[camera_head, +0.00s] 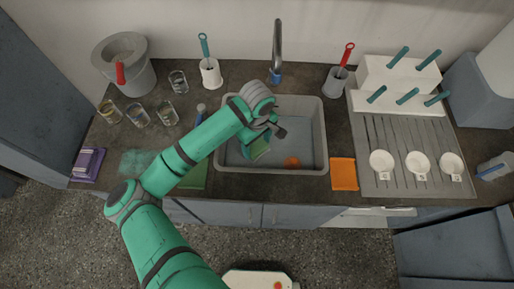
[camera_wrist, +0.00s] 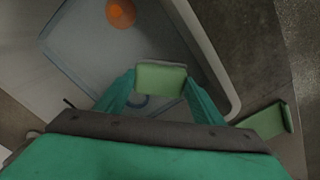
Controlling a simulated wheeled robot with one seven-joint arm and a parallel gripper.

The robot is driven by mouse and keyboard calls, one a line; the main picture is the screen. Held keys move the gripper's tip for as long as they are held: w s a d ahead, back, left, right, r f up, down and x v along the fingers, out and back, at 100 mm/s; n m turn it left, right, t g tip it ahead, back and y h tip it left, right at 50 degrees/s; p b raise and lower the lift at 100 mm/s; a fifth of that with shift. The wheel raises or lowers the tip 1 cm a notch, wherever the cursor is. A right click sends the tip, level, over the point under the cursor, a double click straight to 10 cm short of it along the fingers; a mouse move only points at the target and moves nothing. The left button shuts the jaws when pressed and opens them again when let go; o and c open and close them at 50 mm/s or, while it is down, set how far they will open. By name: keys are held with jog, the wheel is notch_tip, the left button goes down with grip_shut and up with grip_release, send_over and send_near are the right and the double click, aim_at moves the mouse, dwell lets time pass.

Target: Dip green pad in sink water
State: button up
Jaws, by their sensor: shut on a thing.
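My gripper (camera_head: 264,136) is over the left half of the grey sink (camera_head: 323,140), shut on a green pad (camera_head: 259,148). In the wrist view the green pad (camera_wrist: 161,78) sits between the two teal fingers, its flat face showing. The sink has bluish-grey water or floor inside. I cannot tell whether the pad touches the water. An orange ball (camera_head: 292,162) lies in the sink, right of the pad; it also shows in the wrist view (camera_wrist: 121,13). My arm hides part of the sink's left rim.
The faucet (camera_head: 277,45) stands behind the sink. Another flat green thing (camera_head: 195,178) lies on the counter at the sink's left front. An orange cloth (camera_head: 344,174) and a drainboard (camera_head: 400,185) with white cups are to the right. Several glasses (camera_head: 168,113) stand left.

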jog(key=shift+r, duration=4.2)
